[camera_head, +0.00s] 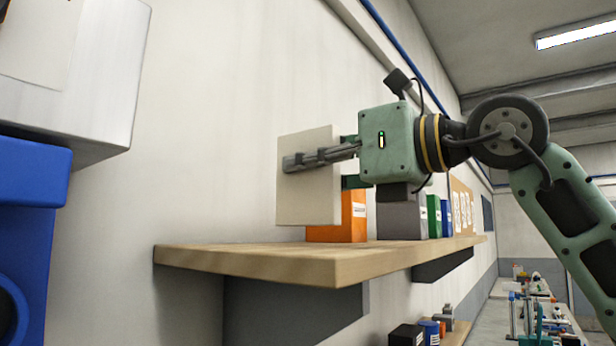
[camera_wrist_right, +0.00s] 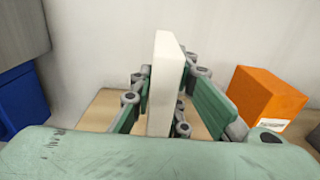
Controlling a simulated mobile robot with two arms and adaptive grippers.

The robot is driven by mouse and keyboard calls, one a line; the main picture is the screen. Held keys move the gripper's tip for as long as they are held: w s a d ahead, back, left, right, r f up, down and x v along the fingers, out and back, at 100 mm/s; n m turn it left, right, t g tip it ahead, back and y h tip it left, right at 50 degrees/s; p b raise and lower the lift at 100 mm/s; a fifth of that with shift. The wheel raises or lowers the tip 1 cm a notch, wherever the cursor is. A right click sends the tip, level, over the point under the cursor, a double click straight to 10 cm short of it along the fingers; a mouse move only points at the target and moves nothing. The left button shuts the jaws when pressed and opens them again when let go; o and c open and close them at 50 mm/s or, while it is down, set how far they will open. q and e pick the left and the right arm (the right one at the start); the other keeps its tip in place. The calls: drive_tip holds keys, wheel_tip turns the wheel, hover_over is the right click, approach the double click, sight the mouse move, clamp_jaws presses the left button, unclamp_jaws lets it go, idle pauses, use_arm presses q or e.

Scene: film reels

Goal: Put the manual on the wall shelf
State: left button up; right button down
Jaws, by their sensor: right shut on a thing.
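The manual (camera_head: 302,205) is a flat, cream-white slab held upright above the left part of the wooden wall shelf (camera_head: 255,259). My right gripper (camera_head: 318,160) comes in from the right and is shut on it. In the right wrist view the manual (camera_wrist_right: 166,85) stands on edge between the green finger pads of my right gripper (camera_wrist_right: 168,98). The shelf board (camera_wrist_right: 103,108) shows below and behind it. In the head view the manual's lower edge appears slightly above the board; I cannot tell the exact gap. My left gripper is not in view.
An orange box (camera_head: 340,220) stands on the shelf just right of the manual, with a grey box (camera_head: 402,221) and green and blue binders (camera_head: 434,214) beyond. The shelf's left end is bare. A white box (camera_head: 75,85) and blue object (camera_head: 32,225) are at far left.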

sight(310, 197)
wheel_tip(310, 197, down, 2)
drive_tip(key=shift+d, duration=0.15)
drive_tip(key=shift+w+f, duration=0.1)
drive_tip(key=shift+f, duration=0.3)
drive_tip(key=c, duration=1.7)
unclamp_jaws()
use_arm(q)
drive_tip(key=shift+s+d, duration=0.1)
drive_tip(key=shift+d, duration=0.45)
